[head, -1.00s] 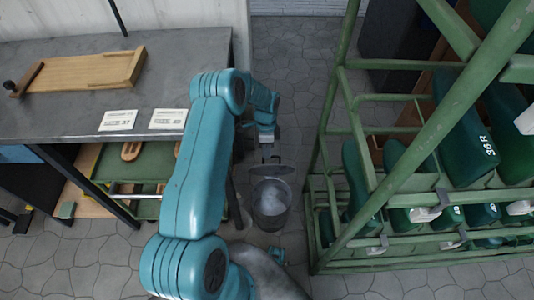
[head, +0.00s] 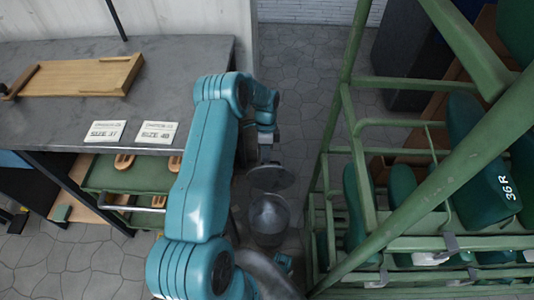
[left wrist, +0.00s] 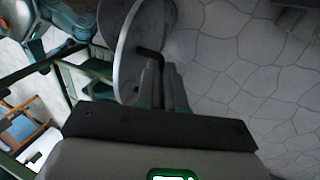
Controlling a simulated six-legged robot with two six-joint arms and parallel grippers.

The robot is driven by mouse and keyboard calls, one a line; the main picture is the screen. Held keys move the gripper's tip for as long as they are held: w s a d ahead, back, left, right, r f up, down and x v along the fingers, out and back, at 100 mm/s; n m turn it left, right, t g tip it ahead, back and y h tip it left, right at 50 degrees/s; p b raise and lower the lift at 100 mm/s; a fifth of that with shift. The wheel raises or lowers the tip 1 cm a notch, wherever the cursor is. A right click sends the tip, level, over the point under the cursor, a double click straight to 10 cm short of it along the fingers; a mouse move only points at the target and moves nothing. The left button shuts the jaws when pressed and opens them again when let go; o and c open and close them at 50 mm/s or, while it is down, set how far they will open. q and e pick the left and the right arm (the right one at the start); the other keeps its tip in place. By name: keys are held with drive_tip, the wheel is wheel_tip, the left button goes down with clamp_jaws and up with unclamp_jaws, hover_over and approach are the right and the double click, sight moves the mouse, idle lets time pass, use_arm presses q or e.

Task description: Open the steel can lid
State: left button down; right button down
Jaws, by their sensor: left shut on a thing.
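The steel can (head: 269,218) stands on the floor between the bench and the green rack, its mouth facing up. Its round grey lid (head: 271,178) is raised and tilted at the far side of the rim. My left gripper (head: 266,156) reaches down at the lid's far edge. In the left wrist view the lid (left wrist: 128,52) shows nearly edge-on, with a dark bent handle (left wrist: 150,54) on its face. The left gripper's fingers (left wrist: 160,80) are shut on that handle. The exact grip is partly hidden.
The green rack (head: 352,150) with green shoe lasts (head: 478,165) stands close on the right. The grey bench (head: 180,70) is on the left, with a wooden board (head: 85,78) and two size cards (head: 104,131). Stone floor (head: 300,70) is clear behind the can.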

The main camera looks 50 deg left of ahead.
use_arm(q)
drive_tip(key=shift+s+d+f, duration=0.3)
drive_tip(key=shift+s+f, duration=0.05)
drive_tip(key=shift+f, duration=0.15)
drive_tip(key=shift+s+d+f, duration=0.3)
drive_tip(key=shift+s+f, duration=0.05)
drive_tip(key=shift+f, duration=0.15)
drive_tip(key=c, duration=1.2)
unclamp_jaws()
drive_tip(key=shift+g, duration=0.3)
drive_tip(key=p+v, duration=0.3)
drive_tip(key=v, duration=1.5)
drive_tip(key=shift+p, duration=0.35)
drive_tip(key=shift+a, duration=0.15)
